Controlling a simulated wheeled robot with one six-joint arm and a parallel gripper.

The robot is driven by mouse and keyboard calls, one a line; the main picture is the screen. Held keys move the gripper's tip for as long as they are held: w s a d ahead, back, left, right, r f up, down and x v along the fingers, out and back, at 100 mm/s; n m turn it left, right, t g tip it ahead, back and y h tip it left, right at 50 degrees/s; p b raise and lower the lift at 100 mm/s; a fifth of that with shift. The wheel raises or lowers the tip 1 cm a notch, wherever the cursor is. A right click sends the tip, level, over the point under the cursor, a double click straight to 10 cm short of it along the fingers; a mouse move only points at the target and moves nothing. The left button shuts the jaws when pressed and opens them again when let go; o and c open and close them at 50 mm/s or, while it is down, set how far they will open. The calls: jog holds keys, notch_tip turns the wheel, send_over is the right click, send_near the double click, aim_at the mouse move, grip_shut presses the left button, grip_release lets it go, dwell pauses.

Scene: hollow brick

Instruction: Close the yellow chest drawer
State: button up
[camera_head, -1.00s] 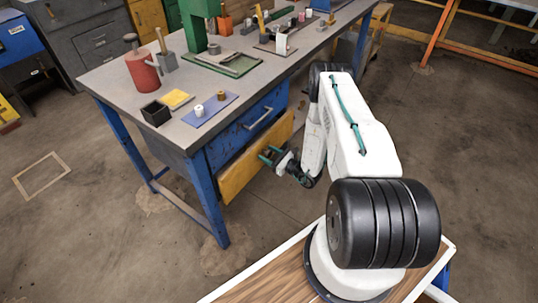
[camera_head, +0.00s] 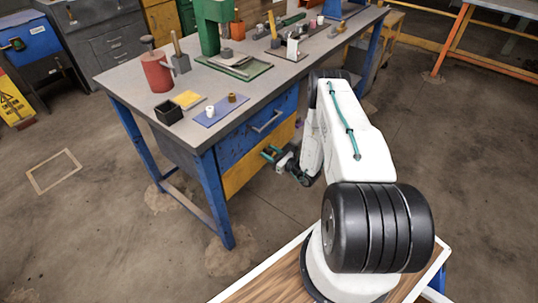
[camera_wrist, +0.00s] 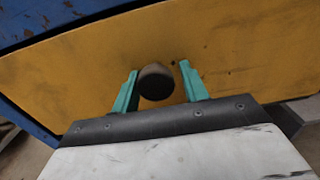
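The yellow drawer front (camera_head: 242,172) is low on the workbench's near side, below a blue drawer (camera_head: 258,127). It sits close to the blue frame; I cannot tell whether it is fully flush. In the wrist view the yellow front (camera_wrist: 235,50) fills most of the picture, with a dark round knob (camera_wrist: 156,82) near its middle. My gripper (camera_wrist: 159,88) has its two teal fingers apart, one on each side of the knob, with a visible gap at the sides. In the head view my gripper (camera_head: 268,153) is at the drawer front.
The workbench top (camera_head: 140,90) carries a red can (camera_head: 157,72), a black box (camera_head: 168,111), a blue mat (camera_head: 217,112) and a green press (camera_head: 210,25). A blue table leg (camera_head: 216,200) stands left of the drawer. The floor on the right (camera_head: 460,160) is clear.

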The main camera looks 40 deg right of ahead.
jog(key=shift+w+a, duration=0.15)
jog(key=shift+a, duration=0.2)
jog(key=shift+s, duration=0.25)
jog(key=v, duration=0.7)
jog(key=shift+s+d, duration=0.3)
jog(key=shift+d, duration=0.1)
jog(key=shift+f, duration=0.1)
